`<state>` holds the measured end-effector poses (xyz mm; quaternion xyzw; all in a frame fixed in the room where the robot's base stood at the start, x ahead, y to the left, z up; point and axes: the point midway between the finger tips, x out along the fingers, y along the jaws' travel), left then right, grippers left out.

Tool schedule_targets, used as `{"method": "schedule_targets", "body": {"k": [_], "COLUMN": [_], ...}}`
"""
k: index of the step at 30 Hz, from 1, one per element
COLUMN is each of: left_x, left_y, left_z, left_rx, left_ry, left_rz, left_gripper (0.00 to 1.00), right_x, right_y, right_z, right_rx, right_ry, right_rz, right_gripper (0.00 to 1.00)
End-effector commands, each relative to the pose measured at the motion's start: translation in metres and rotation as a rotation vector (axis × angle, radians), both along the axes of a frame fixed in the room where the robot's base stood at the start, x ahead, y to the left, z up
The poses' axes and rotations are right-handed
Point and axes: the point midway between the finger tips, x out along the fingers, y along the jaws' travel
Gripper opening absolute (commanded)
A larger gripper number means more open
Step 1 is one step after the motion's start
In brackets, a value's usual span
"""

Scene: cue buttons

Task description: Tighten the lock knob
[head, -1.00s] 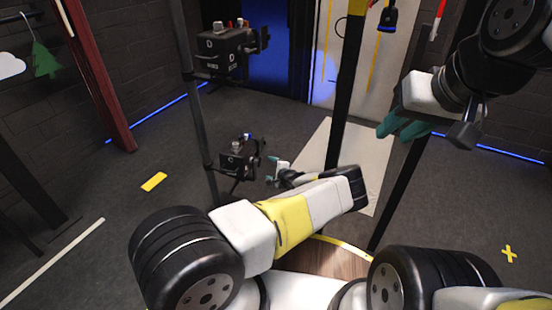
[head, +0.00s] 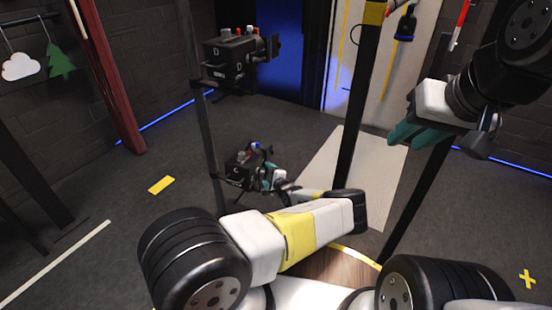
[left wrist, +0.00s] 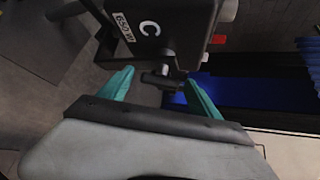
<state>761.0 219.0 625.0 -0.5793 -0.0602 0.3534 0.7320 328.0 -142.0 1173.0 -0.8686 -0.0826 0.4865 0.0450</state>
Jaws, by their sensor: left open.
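A black lamp (head: 238,172) hangs low on a dark upright pole in the head view. In the left wrist view the lamp housing (left wrist: 165,30) fills the top and carries a "C" and a "650 W" label. A black T-shaped knob (left wrist: 158,78) sticks out below the housing. My left gripper (left wrist: 157,77) is open, its teal fingers to either side of the knob. I cannot tell whether they touch it. In the head view my left gripper (head: 268,178) is close to the lamp's right side. My right gripper (head: 415,135) is raised at the right, away from the lamp.
A second black lamp (head: 238,60) marked "D" hangs higher on the same pole (head: 204,130). A dark post (head: 357,110) stands right of my left gripper. A pale mat (head: 385,190) and a yellow floor mark (head: 161,185) lie on open floor.

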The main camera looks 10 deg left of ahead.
Motion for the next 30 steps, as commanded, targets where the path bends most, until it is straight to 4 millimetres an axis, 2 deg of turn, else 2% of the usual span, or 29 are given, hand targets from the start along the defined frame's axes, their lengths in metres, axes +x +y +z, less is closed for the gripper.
{"method": "schedule_targets", "body": {"k": [2, 11, 20, 30], "left_x": [0.0, 0.0, 0.0003, 0.0026], "left_y": [-0.0002, -0.0004, -0.0003, -0.0005], "left_z": [0.0, 0.0, 0.0006, 0.004], "left_rx": [0.0, 0.0, 0.004, 0.028], "left_ry": [0.0, 0.0, 0.034, 0.22], "left_rz": [0.0, 0.0, 0.001, 0.006], "left_gripper": [0.71, 0.12, 0.1, 0.1], "right_x": [0.0, -0.0001, 0.0, 0.0001], "right_y": [0.0, 0.0, 0.0, 0.0], "right_z": [0.0, -0.0001, 0.0, -0.0001], "right_rx": [0.0, 0.0, 0.0, 0.0], "right_ry": [0.0, 0.0, 0.0, 0.0], "right_rz": [0.0, 0.0, 0.0, 0.0], "right_gripper": [0.32, 0.32, 0.32, 0.32]}}
